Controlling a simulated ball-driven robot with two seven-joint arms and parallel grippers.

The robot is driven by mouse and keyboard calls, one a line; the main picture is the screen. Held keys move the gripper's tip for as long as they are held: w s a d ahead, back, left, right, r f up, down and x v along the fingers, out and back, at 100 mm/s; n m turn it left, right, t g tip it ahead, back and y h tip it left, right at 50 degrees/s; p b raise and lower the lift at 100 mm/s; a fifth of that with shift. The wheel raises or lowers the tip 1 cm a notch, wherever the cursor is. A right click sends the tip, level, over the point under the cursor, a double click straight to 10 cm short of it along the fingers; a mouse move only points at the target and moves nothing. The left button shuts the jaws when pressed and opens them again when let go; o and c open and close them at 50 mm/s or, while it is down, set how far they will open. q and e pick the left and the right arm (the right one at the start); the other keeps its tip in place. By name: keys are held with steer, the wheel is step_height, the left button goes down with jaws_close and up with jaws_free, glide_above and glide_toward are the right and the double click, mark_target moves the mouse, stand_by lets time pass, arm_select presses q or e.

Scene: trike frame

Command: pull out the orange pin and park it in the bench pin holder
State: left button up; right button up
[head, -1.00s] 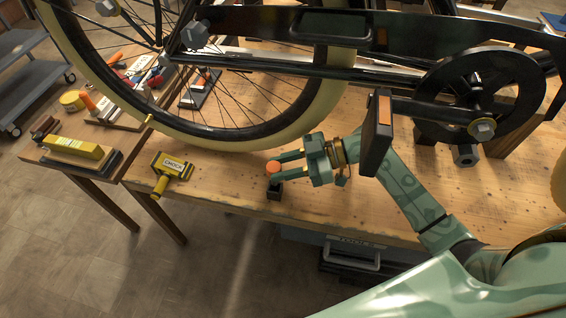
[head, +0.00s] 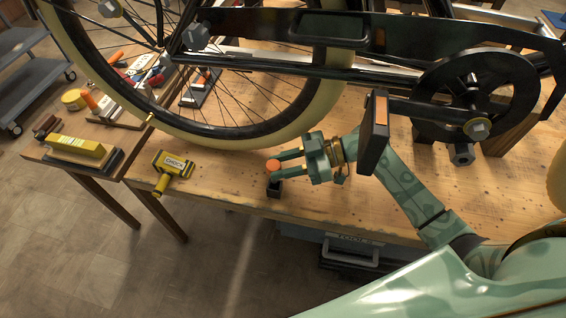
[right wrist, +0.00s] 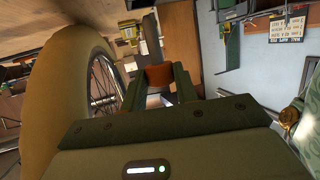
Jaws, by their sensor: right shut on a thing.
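The orange pin (head: 273,165) sits between the fingertips of my right gripper (head: 280,164), which is shut on it. Its orange end also shows between the fingers in the right wrist view (right wrist: 159,77). The small dark pin holder (head: 274,189) stands near the bench's front edge, just below the pin in the head view. The pin's lower part is hidden, so I cannot tell whether it enters the holder. My left gripper is not in view.
The upturned trike's wheel (head: 205,136) and dark frame (head: 455,37) fill the area behind my right gripper. A yellow block (head: 80,148) sits on the side table. The bench (head: 330,212) is clear around the holder.

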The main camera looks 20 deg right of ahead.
stand_by(0.4)
steer(key=shift+p, duration=0.45)
stand_by(0.4)
steer(key=shift+p, duration=0.4)
steer(key=shift+f+b, duration=1.1)
steer(key=shift+f, duration=1.15)
steer(key=o, duration=1)
steer(key=shift+o, duration=0.2)
